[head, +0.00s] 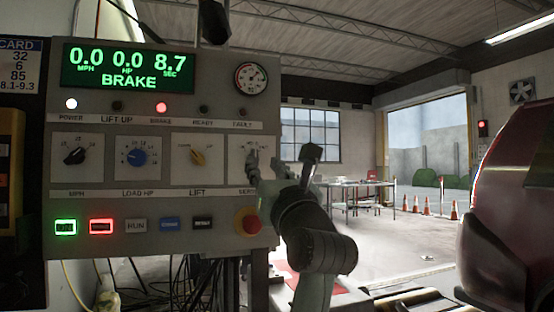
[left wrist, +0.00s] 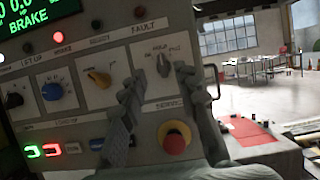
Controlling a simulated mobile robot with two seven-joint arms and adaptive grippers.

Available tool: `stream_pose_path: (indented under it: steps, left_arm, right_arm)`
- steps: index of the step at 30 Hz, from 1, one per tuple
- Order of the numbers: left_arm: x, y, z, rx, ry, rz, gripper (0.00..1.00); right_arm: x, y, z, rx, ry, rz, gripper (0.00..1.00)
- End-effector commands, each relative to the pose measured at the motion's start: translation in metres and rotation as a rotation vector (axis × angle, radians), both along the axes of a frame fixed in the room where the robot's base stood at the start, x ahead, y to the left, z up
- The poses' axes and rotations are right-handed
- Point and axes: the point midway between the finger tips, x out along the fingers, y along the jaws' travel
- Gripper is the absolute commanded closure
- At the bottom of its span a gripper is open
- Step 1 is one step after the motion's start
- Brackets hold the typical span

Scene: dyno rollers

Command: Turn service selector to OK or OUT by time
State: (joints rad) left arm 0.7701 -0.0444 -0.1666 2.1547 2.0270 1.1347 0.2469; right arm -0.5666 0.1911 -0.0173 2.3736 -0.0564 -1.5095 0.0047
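The service selector is a dark knob (left wrist: 163,65) on a white plate at the right end of the panel (head: 220,100). In the left wrist view its pointer looks roughly upright; label text is too blurred to read surely. My left gripper (head: 264,162) is in front of this plate and hides the knob in the head view. In the left wrist view the gripper (left wrist: 157,78) is open, its fingers either side of the knob; contact cannot be told. The display (head: 127,68) reads 0.0 MPH, 0.0 HP, 8.7 SEC, BRAKE. The card (head: 20,68) shows 8.1-9.3. My right gripper is not in view.
A red emergency stop button (left wrist: 174,140) sits just below the selector. Other knobs, MPH (head: 76,155), load (head: 137,157) and lift (head: 198,157), are left of it. A row of push buttons runs below. A red vehicle (head: 515,190) stands at right.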

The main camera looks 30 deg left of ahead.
Motion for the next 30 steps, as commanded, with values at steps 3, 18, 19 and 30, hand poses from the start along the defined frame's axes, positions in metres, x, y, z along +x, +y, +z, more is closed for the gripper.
stream_pose_path:
  steps: [3,18,19,30]
  left_arm:
    - [0.005,0.005,0.003,-0.016,0.001,-0.010,0.69]
    - [0.045,0.052,0.029,-0.012,0.001,-0.007,0.69]
    - [0.046,0.053,0.029,-0.012,0.001,-0.007,0.69]
    - [0.047,0.055,0.029,-0.013,0.002,-0.008,0.79]
  right_arm:
    - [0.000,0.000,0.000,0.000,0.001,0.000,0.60]
    - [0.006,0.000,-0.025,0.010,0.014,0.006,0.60]
    - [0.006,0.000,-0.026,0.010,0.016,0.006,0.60]
    - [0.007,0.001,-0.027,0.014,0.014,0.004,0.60]
